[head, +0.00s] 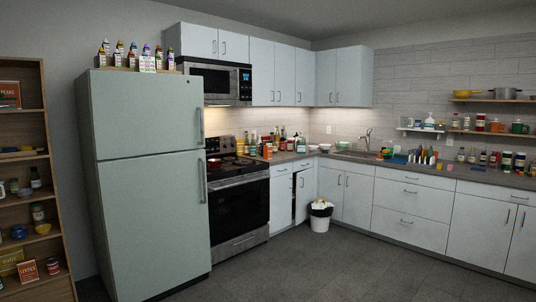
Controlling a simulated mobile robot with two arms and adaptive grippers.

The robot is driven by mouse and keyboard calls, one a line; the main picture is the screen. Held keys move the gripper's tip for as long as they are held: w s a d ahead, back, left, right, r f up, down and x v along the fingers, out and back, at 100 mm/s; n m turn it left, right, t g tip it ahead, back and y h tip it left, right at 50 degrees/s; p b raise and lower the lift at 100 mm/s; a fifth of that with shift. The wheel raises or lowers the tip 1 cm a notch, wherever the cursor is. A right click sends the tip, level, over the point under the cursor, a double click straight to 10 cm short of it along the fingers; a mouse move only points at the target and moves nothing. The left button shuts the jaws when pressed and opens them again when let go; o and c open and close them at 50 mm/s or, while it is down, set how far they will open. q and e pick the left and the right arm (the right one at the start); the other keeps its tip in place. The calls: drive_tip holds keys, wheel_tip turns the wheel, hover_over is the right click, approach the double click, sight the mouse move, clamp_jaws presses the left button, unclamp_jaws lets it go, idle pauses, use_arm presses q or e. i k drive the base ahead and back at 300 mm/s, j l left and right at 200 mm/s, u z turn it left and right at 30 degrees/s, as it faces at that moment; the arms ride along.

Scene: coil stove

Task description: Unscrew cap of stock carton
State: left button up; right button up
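Several small cartons and bottles stand in a row on top of the tall pale green fridge (150,150). A white carton (147,60) is at the front of this row. The labels are too small to read, so I cannot tell which item is the stock carton, or whether it is there. More small containers stand on the counter beside the stove, also too small to identify. Neither of my grippers is in the head view.
A black coil stove (240,205) stands right of the fridge, below a microwave (214,80). A white trash bin (320,217) stands by the corner cabinets. A wooden shelf (45,178) is at the left edge. The grey floor (310,268) is clear in front.

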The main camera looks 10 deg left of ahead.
sight(267, 150)
drive_tip(key=i, duration=1.1)
drive_tip(key=i+j+u, duration=0.1)
drive_tip(key=i, duration=2.05)
drive_tip(key=i+l, duration=0.1)
drive_tip(key=i, duration=0.95)
drive_tip(key=i+u, duration=0.1)
drive_tip(key=i, duration=1)
drive_tip(key=i+l, duration=0.2)
drive_tip(key=i, duration=0.85)
